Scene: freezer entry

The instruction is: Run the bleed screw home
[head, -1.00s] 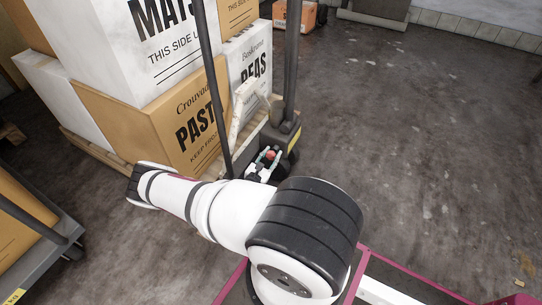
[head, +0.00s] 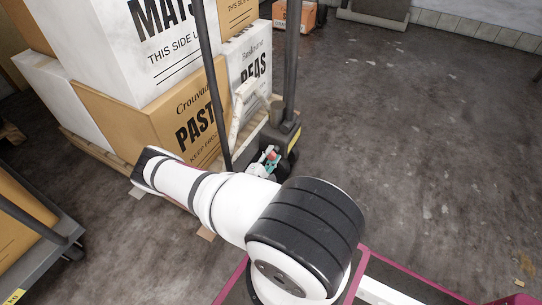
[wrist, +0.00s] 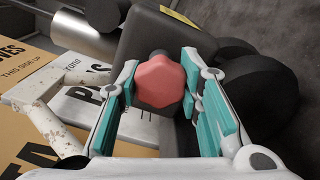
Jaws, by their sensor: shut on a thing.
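The bleed screw has a red faceted head (wrist: 160,84), which sits on the dark pump body (wrist: 145,35) of the pallet truck. My gripper (wrist: 160,68) has its teal pads on either side of this red head and is shut on it. In the head view my gripper (head: 268,164) is low on the truck, at the black pump housing (head: 281,138); only a small bit of red shows there. The screw's thread is hidden, so I cannot tell how deep it sits.
Dark upright bars (head: 290,60) rise close to my gripper. Stacked cartons (head: 178,125) stand on a pallet at left. A grey cart (head: 45,255) is at lower left. In the wrist view, dark wheels (wrist: 258,92) are at right. The floor (head: 410,140) at right is clear.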

